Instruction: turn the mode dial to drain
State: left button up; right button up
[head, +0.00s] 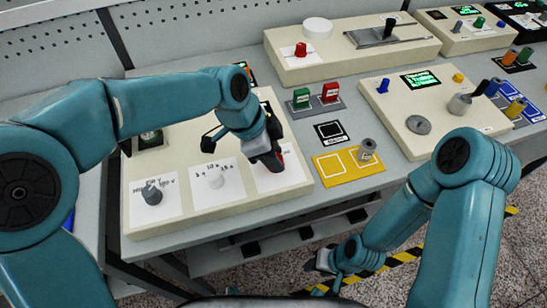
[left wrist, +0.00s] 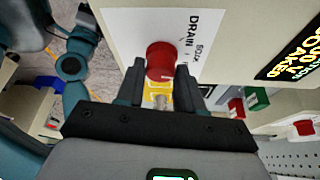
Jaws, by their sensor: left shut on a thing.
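The red mode dial (left wrist: 160,62) stands on a white label plate (left wrist: 178,22) in the left wrist view. The plate's printing reads DRAIN and SOAK beside the dial. My left gripper (left wrist: 160,85) has a finger on each side of the dial and is shut on it. In the head view my left gripper (head: 268,158) reaches down onto the right end of the low beige panel (head: 215,213) and mostly hides the dial. I cannot tell where the dial points. My right gripper (head: 325,260) is low at the bottom middle, away from the panel; its jaws are unclear.
Green (head: 301,97) and red (head: 330,92) blocks stand behind, right. A yellow tray (head: 333,166) lies right of the panel. A dark display (left wrist: 292,45) shows yellow text, partly cut off.

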pick_arm(q)
jog(key=n+t+b, duration=0.1)
jog(key=n, duration=0.1)
jog(key=n+t+b, duration=0.1)
jog(key=n, duration=0.2)
jog(key=shift+s+n+y, duration=0.15)
jog(key=shift+n+y, duration=0.15)
jog(key=n+b, duration=0.1)
jog(key=n, duration=0.1)
jog(key=n+t+y+b, duration=0.1)
jog(key=n+b, duration=0.1)
jog(key=n, duration=0.1)
jog(key=shift+s+d+n+t+y+b, duration=0.1)
jog(key=shift+d+n+t+y+b, duration=0.05)
jog(key=shift+n+t+y+b, duration=0.15)
jog(key=o, duration=1)
jog(key=shift+r, duration=0.1)
jog(key=p+v, duration=0.1)
jog(key=v, duration=1.5)
jog(key=shift+p, duration=0.4)
jog(key=shift+s+d+r, duration=0.1)
jog(key=shift+s, duration=0.05)
